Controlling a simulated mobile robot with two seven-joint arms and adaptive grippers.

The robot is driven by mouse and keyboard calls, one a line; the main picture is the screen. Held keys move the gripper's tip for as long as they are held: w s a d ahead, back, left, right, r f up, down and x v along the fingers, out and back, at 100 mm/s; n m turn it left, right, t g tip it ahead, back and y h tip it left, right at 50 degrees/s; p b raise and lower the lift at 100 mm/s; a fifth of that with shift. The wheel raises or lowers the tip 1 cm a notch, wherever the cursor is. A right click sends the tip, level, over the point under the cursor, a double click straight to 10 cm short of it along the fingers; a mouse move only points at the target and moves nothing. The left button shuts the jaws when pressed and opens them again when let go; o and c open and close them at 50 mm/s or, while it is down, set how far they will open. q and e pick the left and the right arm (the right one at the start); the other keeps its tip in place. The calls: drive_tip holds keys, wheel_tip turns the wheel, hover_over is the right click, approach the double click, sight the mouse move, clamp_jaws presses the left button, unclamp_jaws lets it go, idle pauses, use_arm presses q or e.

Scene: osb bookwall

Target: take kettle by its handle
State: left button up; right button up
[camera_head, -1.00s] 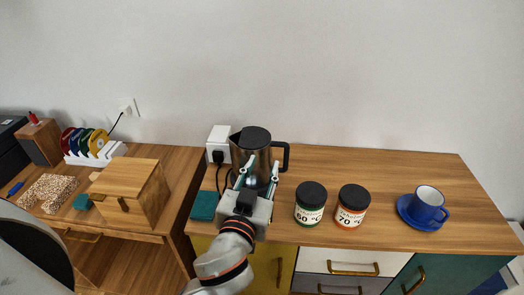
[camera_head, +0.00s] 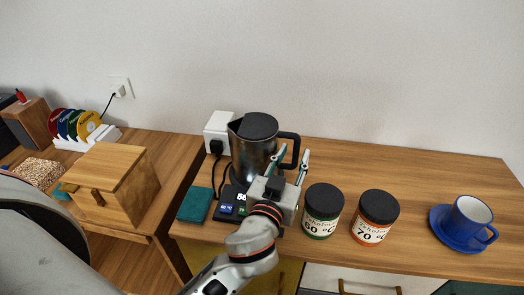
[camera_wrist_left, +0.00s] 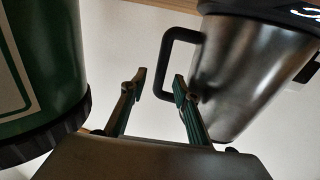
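The kettle (camera_head: 252,150) is dark polished metal with a black lid and a black handle (camera_head: 291,150) on its right side. It stands upright on its base (camera_head: 232,206) with a lit display. My left gripper (camera_head: 293,156) is open in front of the handle, its fingertips near the handle's lower part. In the left wrist view the kettle (camera_wrist_left: 245,75) appears at right and its handle (camera_wrist_left: 167,62) stands beyond the two spread fingers (camera_wrist_left: 158,80). Nothing is between the fingers. The right gripper does not show.
Close right of my left gripper stand two black-lidded jars, a green-labelled one (camera_head: 322,212) and a red-labelled one (camera_head: 375,218). A blue cup (camera_head: 470,217) on a saucer is farther right. A teal pad (camera_head: 194,204) lies left, a wooden box (camera_head: 108,182) beyond it.

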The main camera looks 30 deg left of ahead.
sight(295, 148)
use_arm(q)
drive_tip(key=w, duration=0.3)
drive_tip(key=shift+w+a, duration=0.2)
drive_tip(key=shift+w, duration=0.15)
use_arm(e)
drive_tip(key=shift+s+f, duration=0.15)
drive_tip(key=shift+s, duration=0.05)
use_arm(q)
clamp_jaws()
drive_tip(key=shift+r, duration=0.1)
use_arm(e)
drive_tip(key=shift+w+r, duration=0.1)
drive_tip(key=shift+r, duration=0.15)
use_arm(q)
drive_tip(key=shift+r, duration=0.15)
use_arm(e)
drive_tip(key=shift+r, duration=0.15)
